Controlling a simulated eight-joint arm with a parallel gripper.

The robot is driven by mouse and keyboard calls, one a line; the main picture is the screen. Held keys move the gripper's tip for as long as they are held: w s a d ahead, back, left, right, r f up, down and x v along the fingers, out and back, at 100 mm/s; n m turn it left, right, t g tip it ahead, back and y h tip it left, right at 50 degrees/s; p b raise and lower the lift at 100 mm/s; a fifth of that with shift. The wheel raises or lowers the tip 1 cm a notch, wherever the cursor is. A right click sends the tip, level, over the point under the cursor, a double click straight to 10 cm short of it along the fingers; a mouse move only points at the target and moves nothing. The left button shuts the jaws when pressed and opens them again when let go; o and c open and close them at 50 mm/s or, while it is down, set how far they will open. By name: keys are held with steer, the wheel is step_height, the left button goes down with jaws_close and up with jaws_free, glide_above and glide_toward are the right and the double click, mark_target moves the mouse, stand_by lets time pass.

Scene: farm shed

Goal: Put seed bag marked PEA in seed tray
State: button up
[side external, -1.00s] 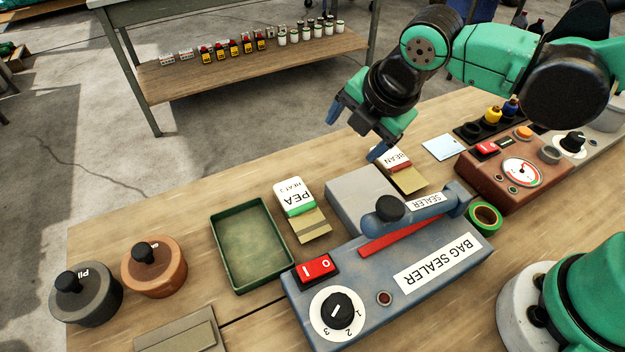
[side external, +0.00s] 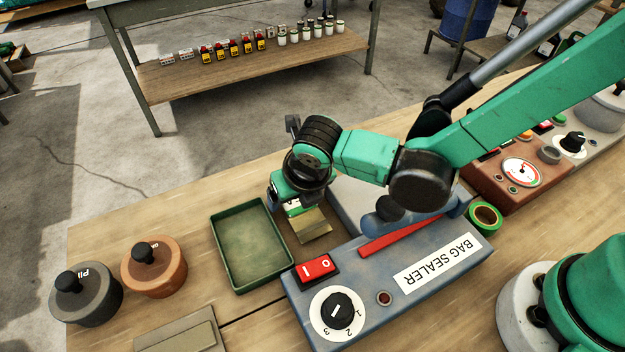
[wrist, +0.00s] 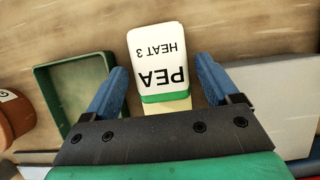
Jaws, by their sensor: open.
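The seed bag marked PEA (wrist: 158,55) has a white label reading PEA HEAT 3, a green band and a tan end. In the side view the bag's tan end (side external: 312,228) shows beside the tray, and my gripper hides most of its label. My gripper (wrist: 160,85) is open, with one blue finger on each side of the bag and gaps between fingers and bag. In the side view my gripper (side external: 284,198) is low over the bag. The green seed tray (side external: 248,243) is empty, just left of the bag; it also shows in the wrist view (wrist: 52,75).
The blue bag sealer (side external: 400,275) stands right of the tray, with a grey plate (side external: 345,190) behind it. Brown (side external: 155,270) and dark grey (side external: 85,295) knobbed weights stand left of the tray. Green tape (side external: 485,217) lies right of the sealer.

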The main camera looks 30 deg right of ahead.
steer(key=shift+w+f, duration=0.1)
steer(key=shift+f, duration=0.15)
steer(key=c, duration=1.2)
steer(key=shift+r, duration=0.15)
